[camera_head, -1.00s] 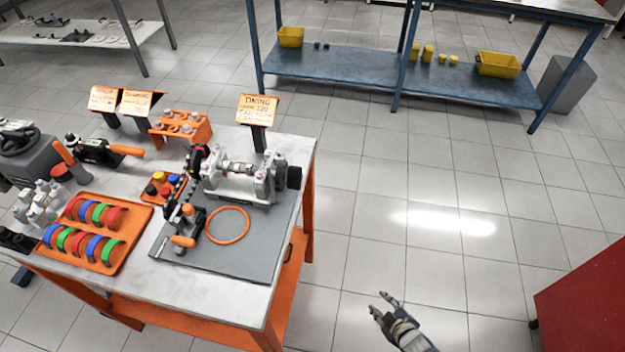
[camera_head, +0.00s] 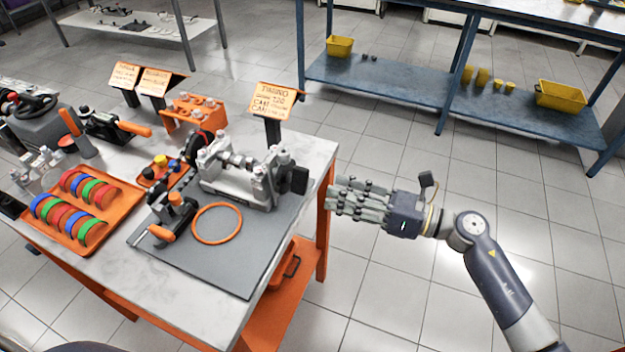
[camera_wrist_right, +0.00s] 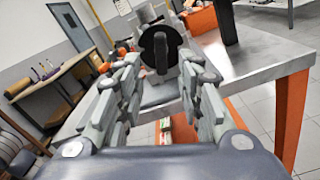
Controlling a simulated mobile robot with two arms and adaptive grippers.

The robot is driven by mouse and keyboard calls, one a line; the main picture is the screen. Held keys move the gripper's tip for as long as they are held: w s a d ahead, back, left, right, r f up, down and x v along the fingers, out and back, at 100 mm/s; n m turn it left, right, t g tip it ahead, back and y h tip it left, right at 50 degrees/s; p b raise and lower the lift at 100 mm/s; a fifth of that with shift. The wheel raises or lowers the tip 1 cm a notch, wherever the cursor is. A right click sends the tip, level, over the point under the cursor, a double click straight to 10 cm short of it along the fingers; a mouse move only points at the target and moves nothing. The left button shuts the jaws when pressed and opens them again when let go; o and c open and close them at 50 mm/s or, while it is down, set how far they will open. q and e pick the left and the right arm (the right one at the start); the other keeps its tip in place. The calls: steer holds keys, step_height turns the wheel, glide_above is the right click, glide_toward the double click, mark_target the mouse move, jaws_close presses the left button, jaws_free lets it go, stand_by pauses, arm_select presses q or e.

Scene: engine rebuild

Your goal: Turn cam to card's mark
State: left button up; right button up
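The engine block with its cam (camera_head: 240,165) stands on the grey mat (camera_head: 190,253) at the right end of the workbench. A black knob (camera_head: 294,180) sits on its right end, and the wrist view shows it as a dark round disc with a bar (camera_wrist_right: 161,52). The orange timing card (camera_head: 272,101) stands behind the block; its small text is hard to read. My right gripper (camera_head: 335,197) is open and empty, just right of the knob and apart from it. In the wrist view its fingers (camera_wrist_right: 158,85) spread on both sides of the knob. My left gripper is not in view.
An orange ring (camera_head: 217,238) and an orange-handled tool (camera_head: 165,233) lie on the mat. An orange tray (camera_head: 128,205) of coloured half-rings is at left. A blue shelf (camera_head: 400,92) stands behind. The floor right of the bench is clear.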

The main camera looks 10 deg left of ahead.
steer(key=w+a, duration=0.1)
steer(key=a, duration=0.6)
steer(key=shift+w+a+p, duration=0.2)
steer(key=shift+w+p, duration=0.1)
steer(key=shift+p, duration=0.1)
jaws_close()
